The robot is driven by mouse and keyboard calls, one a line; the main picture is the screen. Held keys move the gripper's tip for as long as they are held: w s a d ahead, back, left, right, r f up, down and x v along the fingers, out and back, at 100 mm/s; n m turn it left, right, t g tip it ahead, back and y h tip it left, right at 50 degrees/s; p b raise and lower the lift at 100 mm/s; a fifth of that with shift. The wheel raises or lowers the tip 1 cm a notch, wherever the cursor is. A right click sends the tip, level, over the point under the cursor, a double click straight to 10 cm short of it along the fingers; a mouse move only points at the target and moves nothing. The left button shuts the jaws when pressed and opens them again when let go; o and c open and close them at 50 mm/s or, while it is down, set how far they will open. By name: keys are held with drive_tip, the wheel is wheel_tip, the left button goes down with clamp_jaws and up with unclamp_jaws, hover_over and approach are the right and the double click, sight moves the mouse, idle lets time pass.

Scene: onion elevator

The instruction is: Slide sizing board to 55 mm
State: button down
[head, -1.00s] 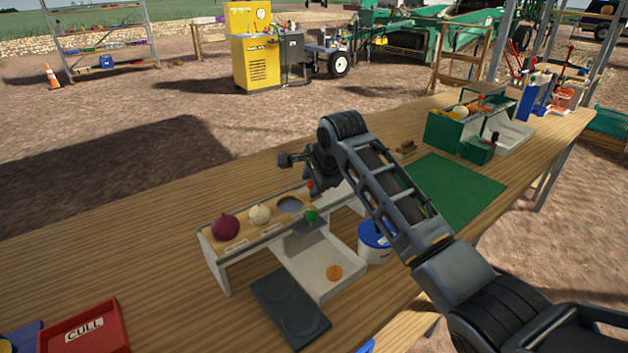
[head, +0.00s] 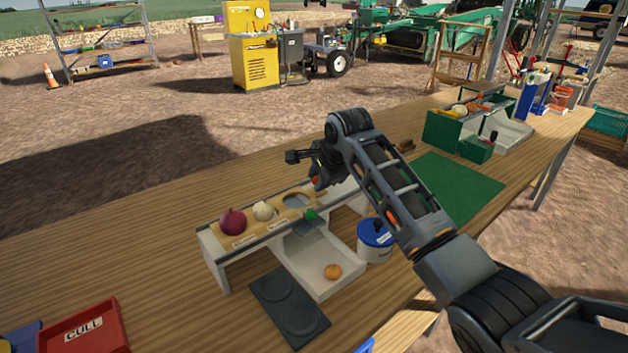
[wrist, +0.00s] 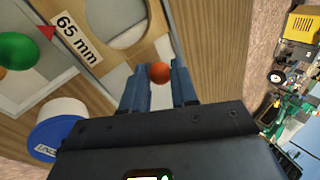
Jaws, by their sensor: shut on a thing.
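The wooden sizing board (head: 283,212) lies in a pale rack, with a red onion (head: 233,222), a white onion (head: 264,211) and an open hole (head: 297,199) along it. My gripper (head: 318,182) is at the board's far right end. In the wrist view my gripper (wrist: 158,84) is shut on a round orange-red knob (wrist: 160,73). A label reading 65 mm (wrist: 80,38) lies beside the hole, with a red pointer (wrist: 47,32) near its end. A green knob (wrist: 16,50) is left of it; it also shows in the head view (head: 311,214).
A white chute (head: 318,264) with an orange ball (head: 332,272) stands before the rack. A blue-lidded tub (head: 375,240) is right of it, a dark plate (head: 289,306) left. A red CULL tray (head: 84,332) is front left. A green mat (head: 455,187) lies right.

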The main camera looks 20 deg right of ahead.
drive_tip(key=shift+w+d, duration=0.3)
drive_tip(key=shift+d, duration=0.7)
drive_tip(key=shift+w+d, duration=0.35)
drive_tip(key=shift+d, duration=0.6)
drive_tip(key=shift+w+d, duration=0.3)
drive_tip(key=shift+d, duration=0.7)
drive_tip(key=c, duration=0.8)
unclamp_jaws()
wheel_tip(320, 180, up, 6)
drive_tip(key=p, duration=0.5)
drive_tip(key=shift+s, duration=0.1)
